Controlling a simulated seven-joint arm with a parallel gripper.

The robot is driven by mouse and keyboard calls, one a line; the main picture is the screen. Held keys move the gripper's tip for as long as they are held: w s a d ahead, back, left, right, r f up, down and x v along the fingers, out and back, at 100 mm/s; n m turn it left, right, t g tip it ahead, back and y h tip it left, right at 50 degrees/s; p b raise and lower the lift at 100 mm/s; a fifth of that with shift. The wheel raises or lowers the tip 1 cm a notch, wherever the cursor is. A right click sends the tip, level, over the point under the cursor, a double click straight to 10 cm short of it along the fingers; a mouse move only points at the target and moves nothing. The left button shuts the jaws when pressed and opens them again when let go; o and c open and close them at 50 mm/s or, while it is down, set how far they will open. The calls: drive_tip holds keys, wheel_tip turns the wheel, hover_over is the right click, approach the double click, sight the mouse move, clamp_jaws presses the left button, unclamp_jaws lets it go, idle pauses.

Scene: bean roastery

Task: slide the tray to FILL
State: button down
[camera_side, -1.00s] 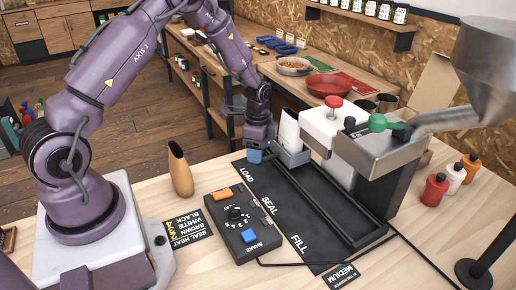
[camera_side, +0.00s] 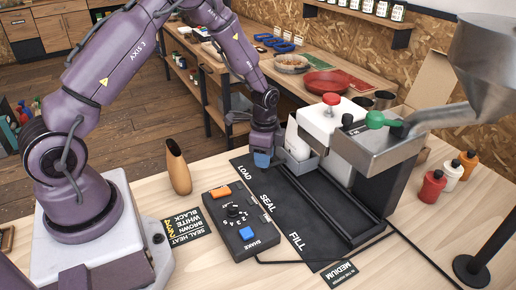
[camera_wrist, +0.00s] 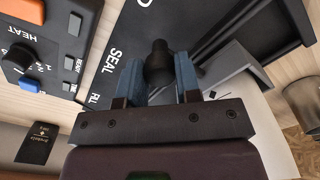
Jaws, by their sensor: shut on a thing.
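The grey tray (camera_side: 301,162) sits on the black track near its LOAD end, with a white bag (camera_side: 293,138) upright in it. The tray also shows in the wrist view (camera_wrist: 248,82). My gripper (camera_side: 262,160) is at the tray's near side. In the wrist view my gripper (camera_wrist: 160,78) has its blue fingers shut around a dark round knob (camera_wrist: 158,58). The FILL label (camera_side: 296,241) is at the front end of the track board, past the SEAL label (camera_side: 266,202). The knob is hidden by my fingers in the side view.
The white sealer with a red knob (camera_side: 331,98) and the metal filler with a green handle (camera_side: 376,120) stand along the track's right side. A control box (camera_side: 240,220) lies left of the track. A tan vase (camera_side: 178,168) stands farther left. The track toward FILL looks clear.

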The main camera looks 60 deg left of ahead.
drive_tip(key=d, duration=2.2)
drive_tip(key=shift+r, duration=0.1)
drive_tip(key=shift+d, duration=0.2)
drive_tip(key=c, duration=1.1)
unclamp_jaws()
drive_tip(key=o, duration=0.3)
drive_tip(key=shift+a, duration=0.15)
wheel_tip(320, 180, up, 13)
